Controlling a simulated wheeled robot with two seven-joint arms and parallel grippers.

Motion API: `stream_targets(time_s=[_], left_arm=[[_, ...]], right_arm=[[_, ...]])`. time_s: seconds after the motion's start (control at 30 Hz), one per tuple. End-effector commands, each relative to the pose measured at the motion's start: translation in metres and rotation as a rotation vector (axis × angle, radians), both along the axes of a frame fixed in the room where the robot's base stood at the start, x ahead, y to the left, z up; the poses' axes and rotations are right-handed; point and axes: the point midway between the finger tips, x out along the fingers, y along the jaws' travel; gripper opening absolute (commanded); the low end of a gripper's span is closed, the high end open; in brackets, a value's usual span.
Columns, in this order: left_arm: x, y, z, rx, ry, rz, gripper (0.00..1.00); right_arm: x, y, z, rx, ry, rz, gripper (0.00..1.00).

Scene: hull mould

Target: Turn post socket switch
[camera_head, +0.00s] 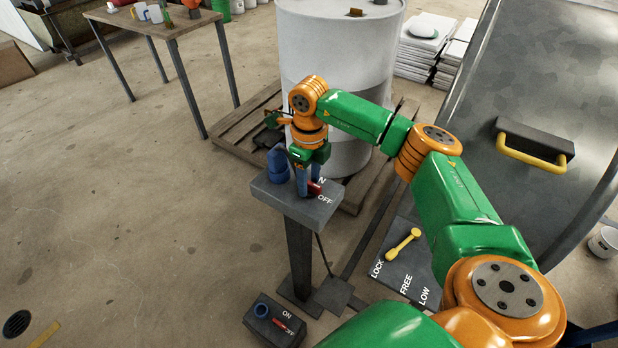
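The post socket (275,194) is a grey box on top of a dark post, with a blue round socket (278,162) at its left. Its red switch (315,188) lies on the right part of the top, next to the white OFF label; the other label is partly hidden, with only an N showing. My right gripper (303,190) points down onto the box top, its blue-grey fingers right at the switch and covering its left part. I cannot tell whether the fingers are closed on it. My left gripper is not in view.
A second socket box (262,322) with a red switch sits low near the post's foot. A yellow lever (403,243) lies on a LOCK/FREE/LOW plate. A white drum (340,60) on a wooden pallet (228,135) stands close behind.

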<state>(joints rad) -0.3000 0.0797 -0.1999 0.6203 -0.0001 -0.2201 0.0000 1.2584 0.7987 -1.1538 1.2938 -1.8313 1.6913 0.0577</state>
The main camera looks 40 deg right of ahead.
Motion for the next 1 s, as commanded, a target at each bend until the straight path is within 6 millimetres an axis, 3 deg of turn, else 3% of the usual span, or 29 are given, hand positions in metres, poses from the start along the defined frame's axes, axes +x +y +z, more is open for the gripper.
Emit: stream_targets(time_s=[0.27,0.6,1.0], left_arm=[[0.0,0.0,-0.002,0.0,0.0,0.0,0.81],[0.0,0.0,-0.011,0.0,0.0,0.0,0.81],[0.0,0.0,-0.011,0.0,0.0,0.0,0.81]], right_arm=[[0.001,0.0,0.005,0.0,-0.003,0.0,0.47],[0.001,0.0,0.067,0.001,-0.003,0.0,0.47],[0.0,0.0,0.071,0.0,-0.001,0.001,0.47]])
